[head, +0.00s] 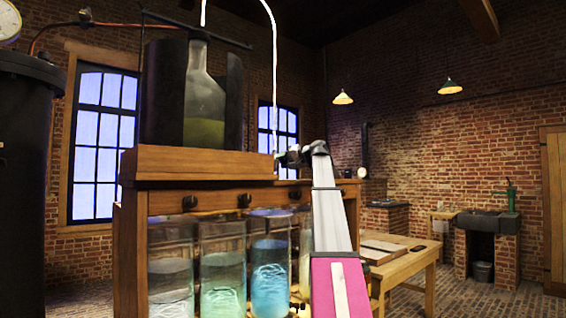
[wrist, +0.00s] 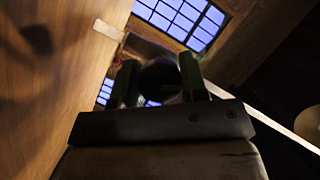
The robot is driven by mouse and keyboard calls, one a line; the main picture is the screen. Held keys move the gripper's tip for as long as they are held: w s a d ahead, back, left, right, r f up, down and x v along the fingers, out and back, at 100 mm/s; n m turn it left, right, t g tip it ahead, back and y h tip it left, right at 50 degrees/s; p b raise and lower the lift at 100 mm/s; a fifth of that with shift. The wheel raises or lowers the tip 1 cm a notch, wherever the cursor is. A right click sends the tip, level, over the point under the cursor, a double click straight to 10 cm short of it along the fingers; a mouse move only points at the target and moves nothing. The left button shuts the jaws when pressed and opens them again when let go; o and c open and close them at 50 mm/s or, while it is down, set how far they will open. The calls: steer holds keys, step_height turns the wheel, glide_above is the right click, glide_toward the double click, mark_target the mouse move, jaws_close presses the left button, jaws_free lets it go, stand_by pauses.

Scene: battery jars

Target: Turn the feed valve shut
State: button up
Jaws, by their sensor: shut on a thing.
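My gripper (head: 282,158) is at the upper right edge of the wooden jar rack (head: 200,165), close to the lower end of the white tube. In the wrist view my gripper (wrist: 159,72) has its two fingers on either side of a dark round thing (wrist: 160,82), which looks like the feed valve's handle, and is shut on it. The wrist view is dark, and the handle's angle cannot be told. In the head view the valve is too small and too covered by my gripper to make out.
Glass jars (head: 222,268) with bluish liquid stand in the rack under dark knobs (head: 244,201). A large bottle (head: 204,105) sits on top. The white tube (head: 275,80) arches above. A wooden table (head: 405,268) stands behind my arm. Open floor lies to the right.

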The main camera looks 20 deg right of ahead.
steer(key=m+y, duration=0.1)
steer(key=m, duration=0.1)
steer(key=m+t, duration=0.1)
steer(key=m, duration=0.2)
steer(key=shift+y, duration=0.4)
stand_by(0.4)
steer(key=o, duration=0.9)
steer(key=v, duration=1)
steer(key=shift+s+d+f, duration=0.15)
steer(key=shift+s+d, duration=0.15)
